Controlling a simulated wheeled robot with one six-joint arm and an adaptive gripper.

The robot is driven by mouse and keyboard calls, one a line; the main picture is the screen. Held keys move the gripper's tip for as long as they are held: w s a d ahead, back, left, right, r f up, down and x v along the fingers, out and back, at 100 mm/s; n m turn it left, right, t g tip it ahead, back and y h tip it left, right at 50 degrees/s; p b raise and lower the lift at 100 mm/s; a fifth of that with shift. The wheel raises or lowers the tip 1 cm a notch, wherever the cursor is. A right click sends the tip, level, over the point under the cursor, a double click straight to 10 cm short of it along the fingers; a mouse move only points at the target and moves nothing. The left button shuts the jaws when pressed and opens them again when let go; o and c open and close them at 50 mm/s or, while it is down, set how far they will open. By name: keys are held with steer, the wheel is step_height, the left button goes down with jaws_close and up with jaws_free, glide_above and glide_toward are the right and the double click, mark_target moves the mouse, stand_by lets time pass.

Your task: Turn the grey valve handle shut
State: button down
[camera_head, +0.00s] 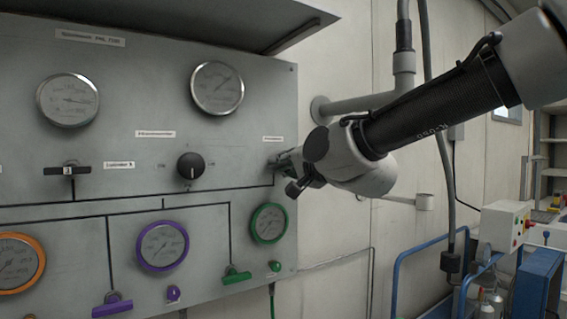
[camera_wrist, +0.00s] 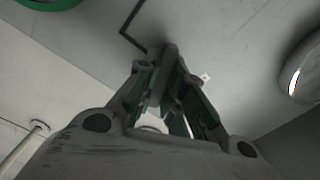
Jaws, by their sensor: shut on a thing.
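My gripper (camera_head: 284,168) reaches in from the right to the right edge of the grey panel (camera_head: 130,150), below a small white label. In the wrist view, my gripper (camera_wrist: 168,82) is shut on the grey valve handle (camera_wrist: 170,54), a short grey bar between its fingertips. A dark pipe line on the panel runs up to this spot. In the head view the handle is mostly hidden by the fingers, so its exact angle is hard to tell.
A black lever (camera_head: 67,170) and a black knob (camera_head: 190,166) sit left on the panel. Round gauges (camera_head: 217,88), a green-ringed gauge (camera_head: 268,223), a green handle (camera_head: 237,275) and a purple handle (camera_head: 113,304) are nearby. A grey wall pipe (camera_head: 350,104) runs behind my arm.

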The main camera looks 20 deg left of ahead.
steer(key=m, duration=0.4)
steer(key=shift+f+m, duration=0.15)
steer(key=shift+m, duration=0.15)
stand_by(0.5)
steer(key=c, duration=1.5)
jaws_free()
steer(key=v, duration=1.2)
